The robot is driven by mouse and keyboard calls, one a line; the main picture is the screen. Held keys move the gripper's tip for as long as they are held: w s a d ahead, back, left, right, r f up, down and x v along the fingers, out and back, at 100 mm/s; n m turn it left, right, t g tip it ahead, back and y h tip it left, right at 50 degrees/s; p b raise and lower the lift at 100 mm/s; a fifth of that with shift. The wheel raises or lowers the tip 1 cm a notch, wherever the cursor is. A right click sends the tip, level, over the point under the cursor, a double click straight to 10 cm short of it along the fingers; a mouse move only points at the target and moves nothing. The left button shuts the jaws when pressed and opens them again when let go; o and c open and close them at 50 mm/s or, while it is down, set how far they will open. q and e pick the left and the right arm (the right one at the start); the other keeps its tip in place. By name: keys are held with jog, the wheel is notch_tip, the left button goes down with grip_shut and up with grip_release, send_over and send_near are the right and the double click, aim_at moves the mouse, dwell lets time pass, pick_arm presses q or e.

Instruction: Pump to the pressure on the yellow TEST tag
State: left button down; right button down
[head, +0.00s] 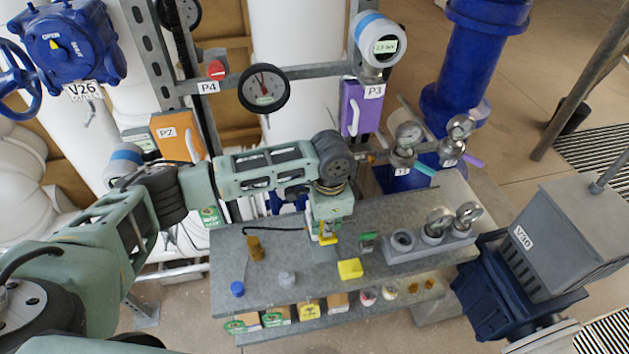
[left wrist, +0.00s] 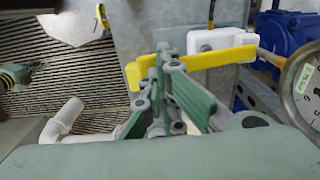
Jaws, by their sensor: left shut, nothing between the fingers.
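My left gripper (head: 322,236) is at the middle of the grey bench, pointing down. In the left wrist view its green fingers (left wrist: 165,85) are shut with nothing between them. A yellow bar (left wrist: 225,58) runs crosswise right by the fingertips, over a white block (left wrist: 208,40); I cannot tell whether the fingers touch it. In the head view a bit of yellow shows beside the gripper, and the gripper hides most of what is below. A round gauge (left wrist: 305,85) is cut off at the right of the wrist view; its reading is not legible.
Dial gauge P4 (head: 264,89) and orange box P2 (head: 178,137) stand behind.

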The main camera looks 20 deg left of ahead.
pick_arm(q)
jog(key=shift+f+b, duration=0.3)
jog(key=shift+f, duration=0.5)
jog(key=shift+r+p, duration=0.8)
jog(key=shift+r, duration=1.75)
notch_tip(320, 180, up, 4)
